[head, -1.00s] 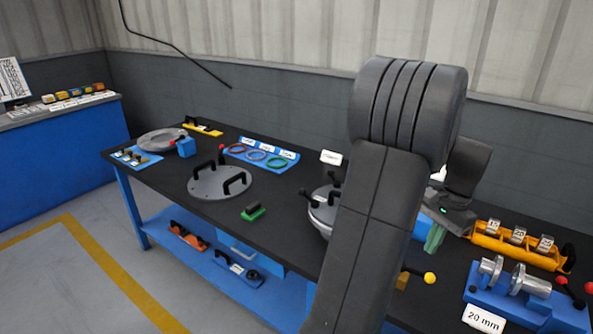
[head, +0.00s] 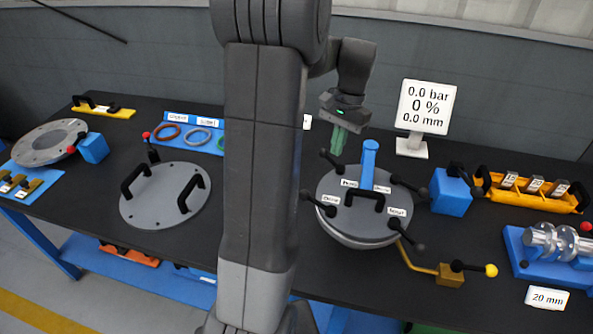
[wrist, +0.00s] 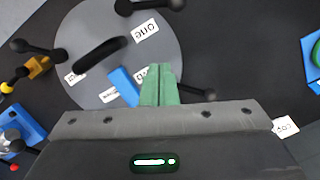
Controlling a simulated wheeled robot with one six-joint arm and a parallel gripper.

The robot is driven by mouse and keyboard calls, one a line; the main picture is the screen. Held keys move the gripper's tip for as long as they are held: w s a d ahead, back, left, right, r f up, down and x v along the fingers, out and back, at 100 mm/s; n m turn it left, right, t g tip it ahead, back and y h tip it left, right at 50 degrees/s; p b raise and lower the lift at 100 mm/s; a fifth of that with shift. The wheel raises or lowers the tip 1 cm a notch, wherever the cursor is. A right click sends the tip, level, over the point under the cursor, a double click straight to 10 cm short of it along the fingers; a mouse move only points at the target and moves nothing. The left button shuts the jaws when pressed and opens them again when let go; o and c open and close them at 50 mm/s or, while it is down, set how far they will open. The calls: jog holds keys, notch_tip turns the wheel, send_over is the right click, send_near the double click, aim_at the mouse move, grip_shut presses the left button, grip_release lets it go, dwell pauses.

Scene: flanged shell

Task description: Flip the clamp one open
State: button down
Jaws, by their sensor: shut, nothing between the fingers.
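The round grey flanged shell (head: 350,222) stands right of centre on the dark bench, its lid carrying a black handle (head: 365,196). Black ball-ended clamps sit around its rim. Clamp one appears to be the left one (head: 317,203), beside a label; in the wrist view the clamp (wrist: 150,6) is at the top edge, partly cut off, next to the label "one" (wrist: 145,31). I cannot tell whether it is open. My gripper (head: 338,153) has green fingers, shut and empty, above the shell's far-left side. In the wrist view its fingertips (wrist: 160,68) are together, beside the blue post (wrist: 123,86).
The blue post (head: 369,155) rises at the shell's far side, close to my gripper. A display (head: 425,107) reads 0.0 bar, 0 %, 0.0 mm. A blue block (head: 451,192) and yellow-ended lever (head: 470,268) stand right. A grey plate with handles (head: 165,197) lies left.

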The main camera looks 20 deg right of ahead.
aim_at(313, 200)
dwell(0.3)
jog(key=p+x, duration=0.1)
jog(key=x, duration=0.8)
jog(key=shift+a+f, duration=0.15)
jog(key=shift+f, duration=0.1)
jog(key=shift+s+a+f+p, duration=0.3)
jog(key=shift+s+a, duration=0.25)
jog(key=shift+a, duration=0.25)
jog(key=shift+s+a+f+p, duration=0.3)
jog(key=shift+s+a, duration=0.25)
jog(key=shift+a, duration=0.25)
